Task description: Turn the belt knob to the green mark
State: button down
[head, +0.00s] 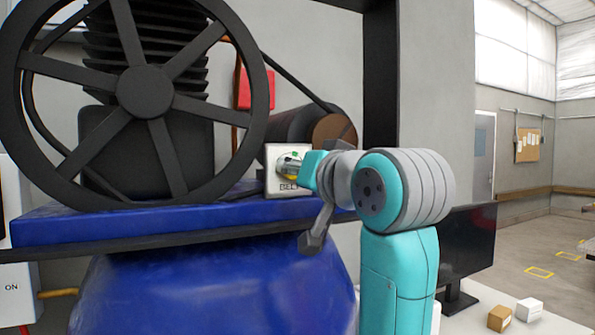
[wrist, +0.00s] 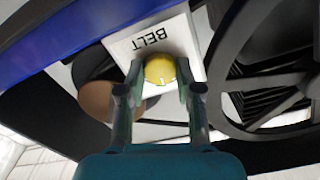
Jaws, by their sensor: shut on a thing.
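The belt knob (wrist: 160,70) is round and yellow with a small white pointer line on its face. It sits on a white box (wrist: 183,35) labelled BELT, which also shows in the head view (head: 272,158). My gripper (wrist: 162,80) has one finger on each side of the knob and is shut on it. In the head view my gripper (head: 291,169) reaches the box from the right and covers most of the knob. A bit of green shows on the box face just above the fingers; the rest of the mark is hidden.
A large black spoked flywheel (head: 145,92) stands left of the box. A dark motor with a brown end (head: 334,130) is behind it. The blue platform (head: 130,222) lies below. A monitor (head: 466,245) and small boxes are at the lower right.

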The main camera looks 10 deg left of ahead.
jog(key=shift+m, duration=1.1)
jog(key=c, duration=0.8)
grip_release()
jog(key=shift+o, duration=0.2)
jog(key=v, duration=1.2)
